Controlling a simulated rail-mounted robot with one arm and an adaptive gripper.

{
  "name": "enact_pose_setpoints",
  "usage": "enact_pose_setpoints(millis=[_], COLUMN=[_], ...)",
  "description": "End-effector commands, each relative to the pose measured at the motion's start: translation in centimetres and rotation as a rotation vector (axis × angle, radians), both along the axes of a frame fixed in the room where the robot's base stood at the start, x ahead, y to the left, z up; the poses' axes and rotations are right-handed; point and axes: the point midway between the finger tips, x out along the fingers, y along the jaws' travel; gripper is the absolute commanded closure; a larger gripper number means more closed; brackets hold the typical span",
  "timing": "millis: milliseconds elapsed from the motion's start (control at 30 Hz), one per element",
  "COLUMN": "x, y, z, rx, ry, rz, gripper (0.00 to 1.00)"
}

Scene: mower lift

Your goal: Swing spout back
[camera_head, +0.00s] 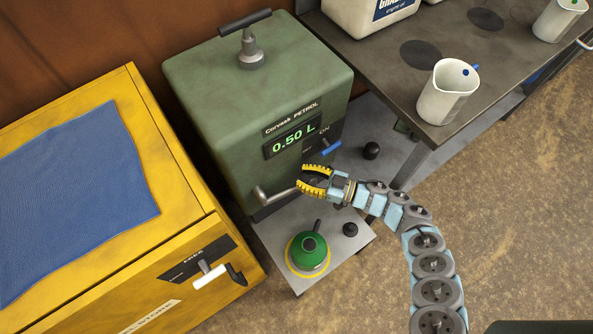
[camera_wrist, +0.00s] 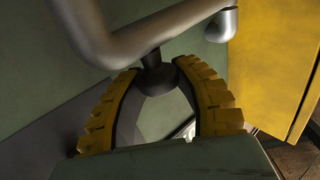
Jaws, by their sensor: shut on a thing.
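The green petrol dispenser (camera_head: 250,105) has a display reading 0.50 L and a blue lever (camera_head: 331,148) on its front. Its grey pipe spout (camera_head: 280,194) sticks out low on the front, with its bent end (camera_head: 261,196) at the left. In the wrist view the spout (camera_wrist: 175,28) crosses the top, and its downturned end is at the upper right. A dark knob (camera_wrist: 159,79) hangs under the pipe. My gripper (camera_head: 300,182) is at the right part of the spout. In the wrist view its yellow ridged fingers (camera_wrist: 160,92) are shut around the knob, partly hiding it.
A round green vessel with a yellow rim (camera_head: 308,252) stands on the grey base plate (camera_head: 275,232), below the spout's level. Black knobs (camera_head: 350,229) are nearby. A yellow cabinet (camera_head: 175,190) stands close at left. A table (camera_head: 480,75) with white jugs (camera_head: 446,95) is at upper right.

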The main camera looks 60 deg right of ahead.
Motion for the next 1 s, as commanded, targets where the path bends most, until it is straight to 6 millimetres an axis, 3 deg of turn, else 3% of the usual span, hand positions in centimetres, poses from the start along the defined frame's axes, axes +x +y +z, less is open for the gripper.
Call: enact_pose_setpoints(millis=[567, 600, 667, 700, 1000], x=[-0.45, -0.45, -0.43, -0.41, -0.4], y=[-0.36, -0.36, -0.34, -0.34, -0.31], z=[-0.37, -0.38, -0.35, -0.31, -0.15], rx=[0.0, -0.001, 0.0, 0.0, 0.001], ry=[0.007, 0.008, 0.007, 0.006, 0.002], rz=[0.001, 0.001, 0.001, 0.002, 0.003], gripper=[1.0, 0.6, 0.42, 0.39, 0.39])
